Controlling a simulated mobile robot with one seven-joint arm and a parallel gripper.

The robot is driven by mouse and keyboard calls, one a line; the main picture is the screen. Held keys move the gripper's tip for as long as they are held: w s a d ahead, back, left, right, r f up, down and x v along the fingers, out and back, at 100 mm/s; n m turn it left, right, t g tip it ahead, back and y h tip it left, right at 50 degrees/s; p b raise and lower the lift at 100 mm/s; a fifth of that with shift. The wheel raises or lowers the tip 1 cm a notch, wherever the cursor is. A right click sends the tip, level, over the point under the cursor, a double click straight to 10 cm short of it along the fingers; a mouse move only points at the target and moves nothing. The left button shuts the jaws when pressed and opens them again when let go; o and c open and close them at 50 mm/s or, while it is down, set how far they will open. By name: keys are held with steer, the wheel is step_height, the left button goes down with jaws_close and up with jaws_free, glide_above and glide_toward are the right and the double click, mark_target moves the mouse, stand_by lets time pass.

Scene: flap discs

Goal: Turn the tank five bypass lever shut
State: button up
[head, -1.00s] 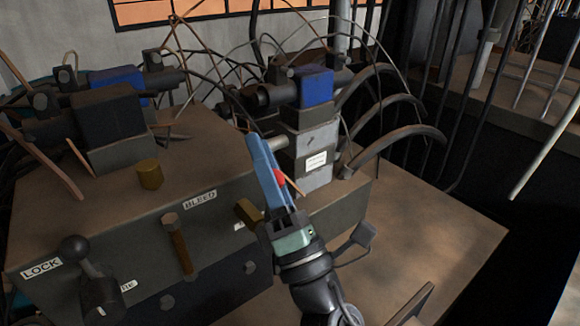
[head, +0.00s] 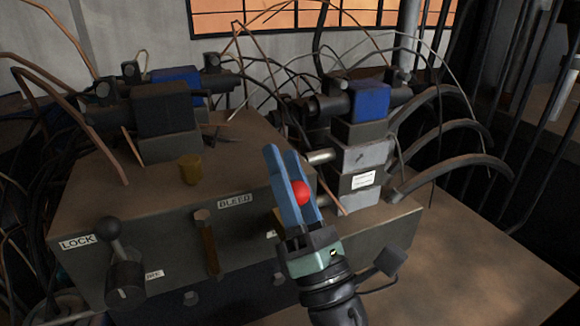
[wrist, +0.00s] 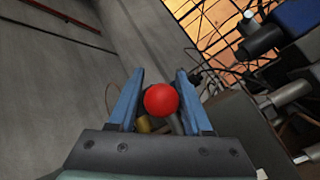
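A red ball (head: 301,193), which looks like a lever's knob, sits between the two blue fingers of my gripper (head: 280,150) in the head view. In the wrist view the red ball (wrist: 161,100) is centred between the fingertips (wrist: 160,72), with narrow gaps beside it. My gripper looks open around the ball, not clamped. The ball's stem is hidden, so I cannot tell the lever's angle. No label naming tank five bypass is readable; a label behind my gripper is mostly covered.
The grey box (head: 150,205) carries a black-knobbed lever (head: 113,228) by LOCK and a brass lever (head: 209,245) by BLEED. A brass knob (head: 190,169) stands on top. A valve block (head: 358,165) with thick hoses (head: 450,145) is close behind my gripper. The bench (head: 480,260) at right is clear.

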mark_target(298, 199)
steer(key=shift+o, duration=1.1)
steer(key=shift+d+f, duration=0.1)
steer(key=b+v, duration=0.1)
steer(key=v, duration=0.2)
steer(key=shift+s+d+f, duration=0.1)
steer(key=shift+s, duration=0.3)
steer(key=s+d, duration=0.4)
steer(key=s, duration=0.6)
steer(key=shift+s+r, duration=0.2)
steer(key=shift+s, duration=0.05)
